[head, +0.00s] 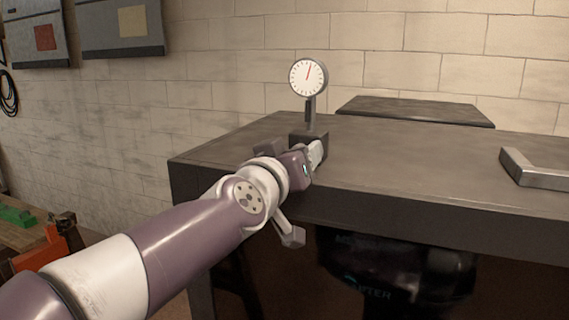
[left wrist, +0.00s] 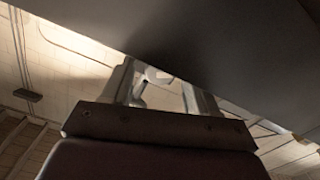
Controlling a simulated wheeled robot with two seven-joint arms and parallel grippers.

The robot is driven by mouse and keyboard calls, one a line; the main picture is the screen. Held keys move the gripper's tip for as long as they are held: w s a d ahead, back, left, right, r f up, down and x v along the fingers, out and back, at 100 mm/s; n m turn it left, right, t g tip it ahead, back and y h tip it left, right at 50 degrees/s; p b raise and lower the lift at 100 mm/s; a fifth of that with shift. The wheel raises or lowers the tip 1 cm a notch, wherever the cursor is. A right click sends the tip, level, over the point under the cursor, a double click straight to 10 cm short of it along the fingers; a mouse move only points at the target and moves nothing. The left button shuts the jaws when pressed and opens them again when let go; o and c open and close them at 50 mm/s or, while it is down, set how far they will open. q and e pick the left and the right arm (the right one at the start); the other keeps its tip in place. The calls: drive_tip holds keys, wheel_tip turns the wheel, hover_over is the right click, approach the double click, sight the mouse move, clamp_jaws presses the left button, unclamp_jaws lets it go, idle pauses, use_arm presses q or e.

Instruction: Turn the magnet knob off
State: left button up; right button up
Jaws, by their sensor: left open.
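A dial gauge (head: 308,77) with a white face and red needle stands on a short post. The post rises from a dark block-shaped base (head: 309,139) near the left end of the bench (head: 430,165). My left gripper (head: 318,152) is at the front of this base and hides part of it. The magnet knob cannot be made out in the head view. In the left wrist view the fingers of my left gripper (left wrist: 161,80) are apart. A small pale shape shows between them; I cannot tell whether it is the knob. My right gripper is out of view.
A flat dark plate (head: 415,111) lies at the back of the bench. A metal angled bar (head: 541,176) lies at the right. The bench top between them is clear. A dark surface fills the left wrist view's upper right. A dark object (head: 400,268) is under the bench.

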use_arm(q)
drive_tip(key=p+v, duration=0.2)
drive_tip(key=v, duration=1)
drive_tip(key=shift+s+r, duration=0.1)
